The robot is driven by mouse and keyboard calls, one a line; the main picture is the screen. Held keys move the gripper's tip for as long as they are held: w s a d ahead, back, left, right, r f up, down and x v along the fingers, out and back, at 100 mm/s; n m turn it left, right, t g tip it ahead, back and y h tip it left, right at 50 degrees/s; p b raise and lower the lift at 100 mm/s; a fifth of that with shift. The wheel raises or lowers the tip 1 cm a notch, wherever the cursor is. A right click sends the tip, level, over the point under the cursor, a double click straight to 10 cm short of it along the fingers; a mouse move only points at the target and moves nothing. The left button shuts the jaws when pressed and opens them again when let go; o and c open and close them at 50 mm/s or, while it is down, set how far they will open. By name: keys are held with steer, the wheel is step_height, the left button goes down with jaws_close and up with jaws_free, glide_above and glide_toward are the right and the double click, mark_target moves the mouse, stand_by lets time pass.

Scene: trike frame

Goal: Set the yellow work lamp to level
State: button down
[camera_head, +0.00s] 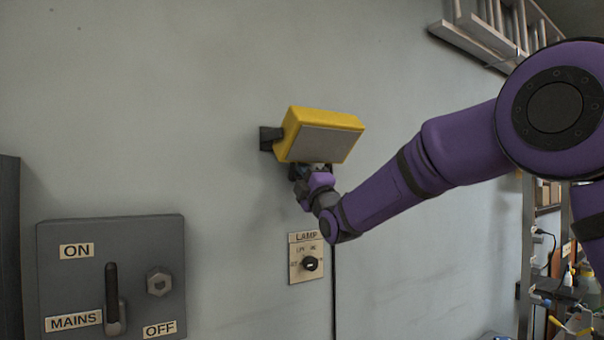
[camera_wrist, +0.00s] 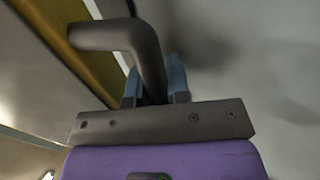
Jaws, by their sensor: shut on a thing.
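The yellow work lamp (camera_head: 298,118) is mounted on the wall by a dark bracket (camera_head: 268,138). Its pale front panel (camera_head: 318,143) faces outward and tilts downward. My gripper (camera_head: 305,172) is at the lamp's lower edge. In the wrist view the lamp's yellow side (camera_wrist: 88,55) is close at the left. A dark bent handle (camera_wrist: 120,36) comes off it, and my gripper (camera_wrist: 157,88) is shut on this handle with a blue-grey finger on each side. In the head view the handle is mostly hidden by the gripper and lamp.
Below the lamp is a wall plate marked LAMP with a black knob (camera_head: 311,263), and a dark cable (camera_head: 333,290) runs beside it. A grey MAINS box (camera_head: 140,240) with a lever is at lower left. A ladder (camera_head: 500,28) hangs at upper right, above shelving. The wall between is bare.

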steer(key=s+d+f+g+h, duration=0.2)
steer(key=s+d+g+h, duration=0.1)
steer(key=s+d+g, duration=0.1)
steer(key=shift+s+d+g+h, duration=0.2)
steer(key=shift+s+g+h, duration=0.2)
steer(key=shift+s+g, duration=0.65)
steer(key=shift+s+t, duration=0.25)
steer(key=shift+s, duration=0.05)
steer(key=c, duration=1.4)
jaws_free()
steer(key=shift+r, duration=0.2)
steer(key=v, duration=1.1)
steer(key=shift+f, duration=0.1)
